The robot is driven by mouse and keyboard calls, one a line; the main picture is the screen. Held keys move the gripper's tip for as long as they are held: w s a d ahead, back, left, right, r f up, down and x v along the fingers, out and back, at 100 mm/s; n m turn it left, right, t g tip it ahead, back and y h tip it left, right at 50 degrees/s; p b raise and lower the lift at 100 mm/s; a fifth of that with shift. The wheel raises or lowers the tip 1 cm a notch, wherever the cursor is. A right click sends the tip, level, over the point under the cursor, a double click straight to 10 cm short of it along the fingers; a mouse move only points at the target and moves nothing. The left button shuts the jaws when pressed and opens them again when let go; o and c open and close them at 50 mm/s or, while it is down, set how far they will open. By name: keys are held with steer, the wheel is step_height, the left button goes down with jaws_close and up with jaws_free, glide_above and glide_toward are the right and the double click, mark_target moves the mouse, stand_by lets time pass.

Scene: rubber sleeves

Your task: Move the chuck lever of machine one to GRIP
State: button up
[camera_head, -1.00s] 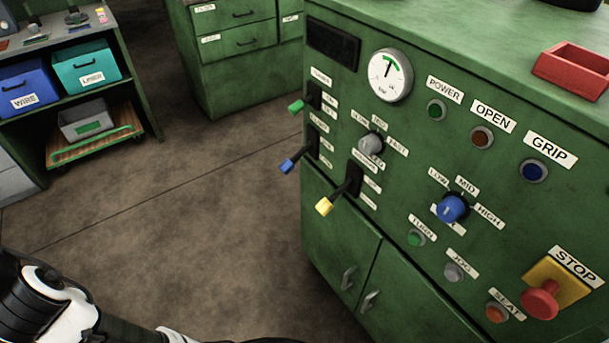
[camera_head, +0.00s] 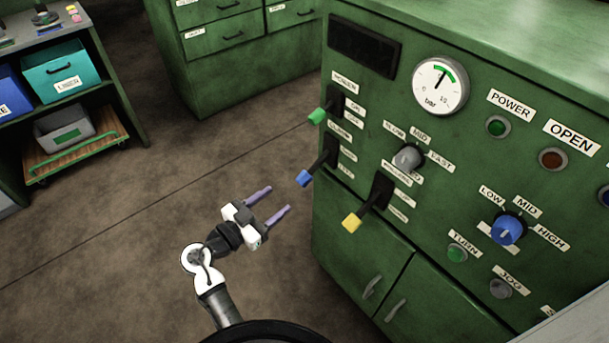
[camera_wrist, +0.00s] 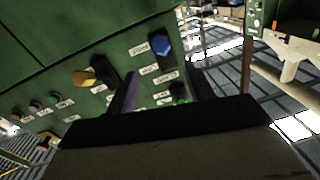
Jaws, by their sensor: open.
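The green machine (camera_head: 345,220) carries a column of three levers: green-tipped (camera_head: 317,116) on top, blue-tipped (camera_head: 304,178) in the middle, yellow-tipped (camera_head: 352,222) lowest. All three stick out from the panel, with tips angled down and left. Their small labels are too blurred to tell which is the chuck lever or where GRIP lies. My gripper (camera_head: 279,200) is open and empty, left of the levers and pointing toward the panel, apart from them. In the wrist view, the blue tip (camera_wrist: 162,42) shows ahead, between the fingers (camera_wrist: 160,72); the yellow tip (camera_wrist: 84,77) is to the left.
The panel also has a gauge (camera_head: 440,86), a grey knob (camera_head: 407,157), a blue knob (camera_head: 507,229) and several buttons. Cabinet doors (camera_head: 356,262) with handles are below. A shelf with bins (camera_head: 66,68) stands far left. The floor (camera_head: 130,220) between is clear.

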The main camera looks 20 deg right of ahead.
mark_target(306, 174)
steer(key=p+x, duration=0.3)
steer(key=x, duration=0.8)
steer(key=shift+w+d, duration=0.3)
jaws_close()
